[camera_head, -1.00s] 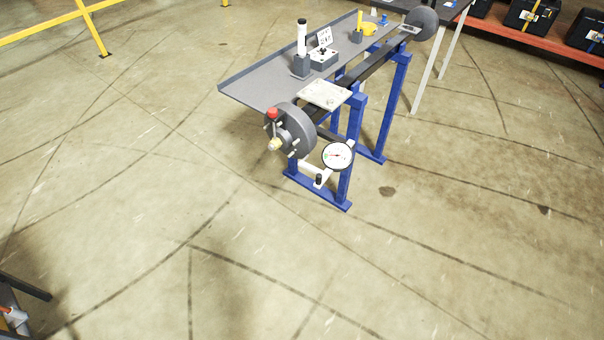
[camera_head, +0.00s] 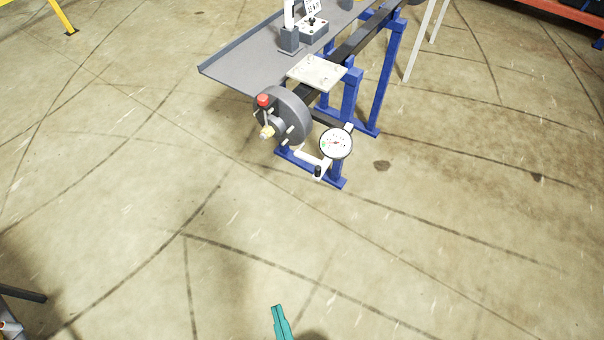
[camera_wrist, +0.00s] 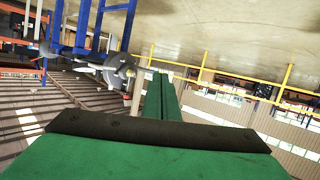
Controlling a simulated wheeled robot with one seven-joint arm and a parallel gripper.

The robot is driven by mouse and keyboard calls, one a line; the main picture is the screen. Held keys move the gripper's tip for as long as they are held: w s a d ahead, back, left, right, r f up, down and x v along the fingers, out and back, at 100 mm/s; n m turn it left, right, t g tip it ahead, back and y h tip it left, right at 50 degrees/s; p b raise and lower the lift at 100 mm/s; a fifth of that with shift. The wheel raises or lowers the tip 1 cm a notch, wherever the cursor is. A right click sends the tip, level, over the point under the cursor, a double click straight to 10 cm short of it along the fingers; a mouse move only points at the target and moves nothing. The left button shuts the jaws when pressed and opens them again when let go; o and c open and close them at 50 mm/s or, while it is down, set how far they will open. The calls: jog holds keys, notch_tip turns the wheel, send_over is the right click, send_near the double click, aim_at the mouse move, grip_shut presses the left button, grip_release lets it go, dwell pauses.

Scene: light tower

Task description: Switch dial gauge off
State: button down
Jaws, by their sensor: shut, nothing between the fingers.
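The dial gauge (camera_head: 336,143) has a round white face with a dark rim. It is mounted on a white bracket at the front of a blue stand, right of a grey wheel hub (camera_head: 282,117). A small black knob (camera_head: 318,171) sits on the bracket below the gauge. My gripper (camera_head: 277,309) is teal, shut and empty, at the bottom of the head view, well apart from the gauge. In the wrist view my gripper (camera_wrist: 161,95) shows as green fingers together. The hub (camera_wrist: 118,68) appears left of them there; I cannot make out the gauge.
A grey workbench (camera_head: 250,62) with a control box (camera_head: 314,29) stands behind the hub. A white plate (camera_head: 317,72) lies on the blue stand (camera_head: 388,75). The floor between my gripper and the stand is clear. A yellow rail (camera_wrist: 215,70) crosses the wrist view.

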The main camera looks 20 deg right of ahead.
jog(key=w+f+n+g, duration=0.3)
jog(key=w+f+n, duration=0.2)
jog(key=w+f, duration=0.45)
jog(key=w+d+f+n+h, duration=0.2)
jog(key=w+f+h, duration=0.25)
jog(key=w, duration=0.45)
jog(key=w+d+r+g+h, duration=0.1)
jog(key=w+d+r+h, duration=0.2)
jog(key=w+r+h, duration=0.5)
jog(key=w+a+r+m+g+h, duration=0.1)
jog(key=w+r+m+g+h, duration=0.2)
jog(key=r, duration=0.8)
jog(key=shift+a+r+h, duration=0.35)
jog(key=shift+h, duration=0.2)
jog(key=shift+w+d, duration=0.1)
jog(key=w+d, duration=0.2)
jog(key=d, duration=1)
jog(key=shift+w+d, duration=0.25)
jog(key=shift+d, duration=0.1)
